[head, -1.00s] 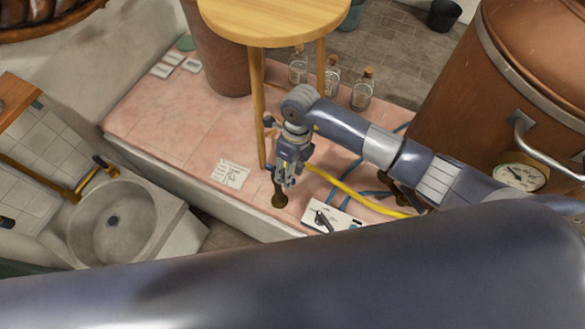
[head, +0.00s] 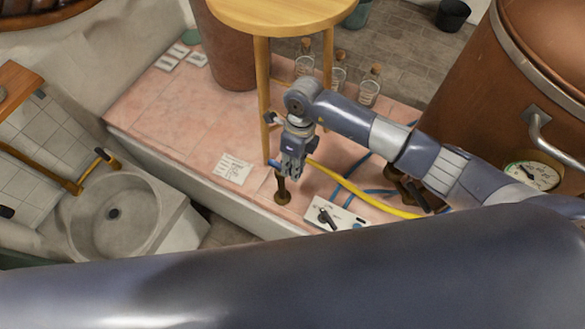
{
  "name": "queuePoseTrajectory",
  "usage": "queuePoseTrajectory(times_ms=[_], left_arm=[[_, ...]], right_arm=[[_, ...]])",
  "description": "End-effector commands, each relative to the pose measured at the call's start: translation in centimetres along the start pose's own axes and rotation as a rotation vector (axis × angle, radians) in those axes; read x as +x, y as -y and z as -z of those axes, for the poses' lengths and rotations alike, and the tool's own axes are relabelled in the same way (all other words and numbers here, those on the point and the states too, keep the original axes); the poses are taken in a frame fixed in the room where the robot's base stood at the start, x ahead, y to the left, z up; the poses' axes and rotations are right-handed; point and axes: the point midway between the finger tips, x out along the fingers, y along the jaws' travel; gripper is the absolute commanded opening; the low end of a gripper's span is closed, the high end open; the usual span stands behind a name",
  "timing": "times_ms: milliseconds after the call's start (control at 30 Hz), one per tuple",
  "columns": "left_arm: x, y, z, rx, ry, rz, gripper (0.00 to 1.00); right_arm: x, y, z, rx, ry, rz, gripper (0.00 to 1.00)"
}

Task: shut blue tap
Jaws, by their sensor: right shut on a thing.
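The blue tap (head: 283,190) is a small upright brass-brown fitting near the front edge of the pink tiled ledge. A bit of blue shows at its top, beside my gripper. My right gripper (head: 286,172) points down over the tap and is shut on its top. The gripper hides most of the handle, so I cannot tell how the handle is turned. My left gripper is out of view.
A round wooden stool (head: 280,12) stands close behind the gripper. A yellow hose (head: 365,195), blue hoses and a white switch box (head: 335,217) lie to the right. A copper vessel (head: 475,95), glass bottles (head: 369,90) and a stone basin (head: 112,215) surround the spot.

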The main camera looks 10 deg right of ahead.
Motion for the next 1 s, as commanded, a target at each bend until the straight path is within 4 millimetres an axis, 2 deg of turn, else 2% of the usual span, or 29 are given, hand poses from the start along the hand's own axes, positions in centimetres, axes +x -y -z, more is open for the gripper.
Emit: queuePoseTrajectory(times_ms=[267,300,367,400,767,1000], left_arm=[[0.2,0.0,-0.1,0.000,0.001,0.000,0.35],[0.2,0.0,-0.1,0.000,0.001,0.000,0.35],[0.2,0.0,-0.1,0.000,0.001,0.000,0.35],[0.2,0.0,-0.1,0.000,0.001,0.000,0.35],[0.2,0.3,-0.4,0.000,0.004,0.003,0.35],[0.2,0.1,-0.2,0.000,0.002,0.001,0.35]], right_arm=[[0.0,0.1,0.1,-0.016,-0.005,0.001,0.00],[0.0,0.1,0.1,-0.016,-0.005,0.001,0.20],[0.0,0.1,0.1,-0.016,-0.005,0.001,0.34],[0.0,0.1,0.1,-0.015,-0.004,0.001,0.35],[-0.5,0.1,0.0,-0.014,-0.002,0.002,0.35],[-4.2,0.2,0.0,-0.015,-0.001,0.004,0.35]])
